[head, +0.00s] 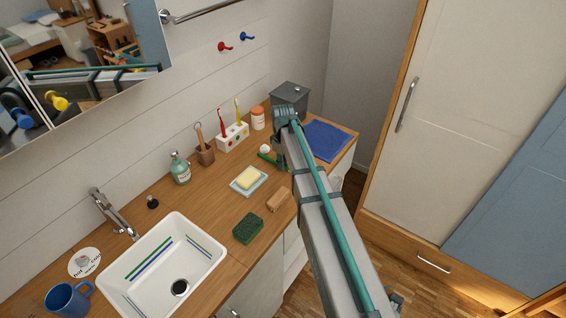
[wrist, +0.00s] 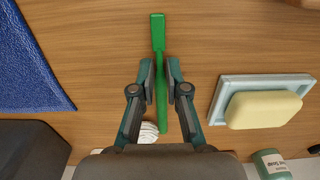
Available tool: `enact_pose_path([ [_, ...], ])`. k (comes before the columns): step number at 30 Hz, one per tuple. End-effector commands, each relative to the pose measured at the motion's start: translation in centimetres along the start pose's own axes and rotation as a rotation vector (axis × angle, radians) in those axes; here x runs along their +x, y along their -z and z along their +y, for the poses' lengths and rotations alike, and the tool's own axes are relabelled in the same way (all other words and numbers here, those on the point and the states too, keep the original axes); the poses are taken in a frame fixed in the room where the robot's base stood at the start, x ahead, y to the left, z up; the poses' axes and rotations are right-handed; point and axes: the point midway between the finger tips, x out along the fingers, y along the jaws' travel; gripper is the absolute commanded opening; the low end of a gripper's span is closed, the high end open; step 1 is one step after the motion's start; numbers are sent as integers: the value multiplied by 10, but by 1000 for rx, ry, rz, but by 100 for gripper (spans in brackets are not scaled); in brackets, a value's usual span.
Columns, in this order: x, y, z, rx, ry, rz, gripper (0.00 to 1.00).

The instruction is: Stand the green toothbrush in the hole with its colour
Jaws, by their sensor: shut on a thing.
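The green toothbrush (wrist: 158,35) runs lengthwise between the two fingers of my gripper (wrist: 161,80) in the wrist view. My gripper is shut on it. In the head view part of the green toothbrush (head: 267,158) shows low over the counter, beside my gripper (head: 279,161); I cannot tell whether it touches the wood. The white toothbrush holder (head: 233,137) stands to the left of my gripper, near the wall. A red toothbrush (head: 221,122) and a yellow toothbrush (head: 238,109) stand upright in it. Coloured marks show on its front; its free hole is not clear.
A soap dish (head: 262,187) with yellow soap (head: 247,177), a green bottle (head: 180,168) and a brown cup (head: 205,154) stand to the left. An orange-lidded jar (head: 258,118) stands beside the holder. A blue cloth (head: 326,140) lies right of my gripper, a grey box (head: 290,96) behind.

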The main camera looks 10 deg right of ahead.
Motion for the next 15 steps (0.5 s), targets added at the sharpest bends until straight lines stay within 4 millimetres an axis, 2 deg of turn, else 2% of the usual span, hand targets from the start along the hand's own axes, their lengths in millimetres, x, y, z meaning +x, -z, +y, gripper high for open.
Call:
enact_pose_path([
  [4,4,0,0,0,0,0,0],
  [5,4,0,0,0,0,0,15],
  [9,3,0,0,0,0,0,39],
  [15,3,0,0,0,0,0,39],
])
